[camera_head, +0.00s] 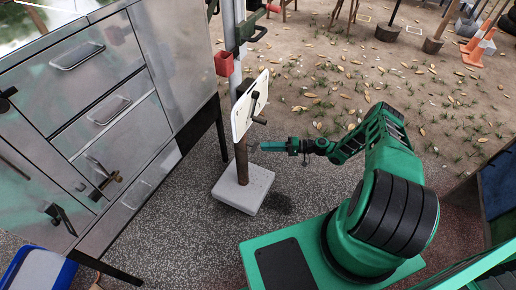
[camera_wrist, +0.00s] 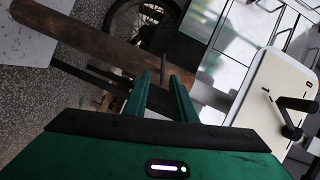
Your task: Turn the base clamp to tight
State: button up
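A brown post (camera_head: 242,160) stands on a pale block (camera_head: 243,190); in the wrist view the post (camera_wrist: 85,35) runs slantwise beyond my fingers. A white board (camera_head: 245,107) with a black lever (camera_head: 254,103) is on the post, and a small dark handle (camera_head: 260,120) sticks out near its lower edge. I cannot tell for sure which part is the base clamp. My green gripper (camera_head: 268,146) is beside the post, below the board. In the wrist view my gripper (camera_wrist: 160,78) has its fingers apart, with a thin dark bar (camera_wrist: 162,68) at the gap; contact is unclear.
A metal drawer cabinet (camera_head: 100,100) on dark legs stands left of the post. A red box (camera_head: 223,63) hangs higher up by the pole. The board (camera_wrist: 275,90) with a black handle is close on the right in the wrist view. Leaf-strewn ground (camera_head: 350,85) behind is mostly free.

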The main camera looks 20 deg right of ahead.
jog(key=shift+v, duration=2.45)
jog(key=shift+w, duration=0.1)
